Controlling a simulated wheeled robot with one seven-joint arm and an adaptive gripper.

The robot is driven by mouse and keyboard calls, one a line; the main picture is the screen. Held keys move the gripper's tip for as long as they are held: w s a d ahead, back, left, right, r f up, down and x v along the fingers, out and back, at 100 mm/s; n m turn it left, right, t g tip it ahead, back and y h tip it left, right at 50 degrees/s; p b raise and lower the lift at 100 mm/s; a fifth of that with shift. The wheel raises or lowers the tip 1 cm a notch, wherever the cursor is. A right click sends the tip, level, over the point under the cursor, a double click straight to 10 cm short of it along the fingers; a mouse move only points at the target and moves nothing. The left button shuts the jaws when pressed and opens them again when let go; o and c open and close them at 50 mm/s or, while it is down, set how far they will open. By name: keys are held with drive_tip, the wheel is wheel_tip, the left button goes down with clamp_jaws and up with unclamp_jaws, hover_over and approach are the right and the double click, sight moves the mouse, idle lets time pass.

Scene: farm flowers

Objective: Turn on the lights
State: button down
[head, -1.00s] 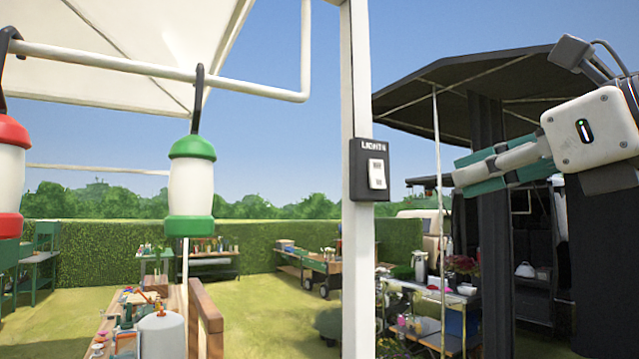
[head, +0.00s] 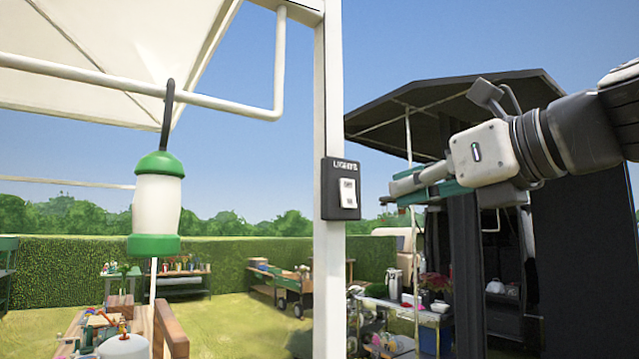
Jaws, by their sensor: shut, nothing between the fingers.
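A black switch box (head: 341,189) marked LIGHTS is fixed to a white upright post (head: 328,110) near the middle of the head view. It carries a white rocker switch (head: 348,193). My gripper (head: 388,191) comes in from the right and points left toward the box. Its green-edged fingers are shut and empty. In the picture a gap lies between the fingertips and the switch; I see no contact. A lantern with green cap and base (head: 157,204) hangs by a black hook from a white rail, and its white body shows no clear glow.
A white canopy (head: 110,50) and its rail (head: 130,87) are at upper left. A wooden bench with tools (head: 172,325) stands below the lantern. A dark canopy (head: 455,108) with a flower table (head: 405,310) lies behind my arm.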

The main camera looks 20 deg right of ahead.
sight(352, 204)
drive_tip(key=x, duration=0.8)
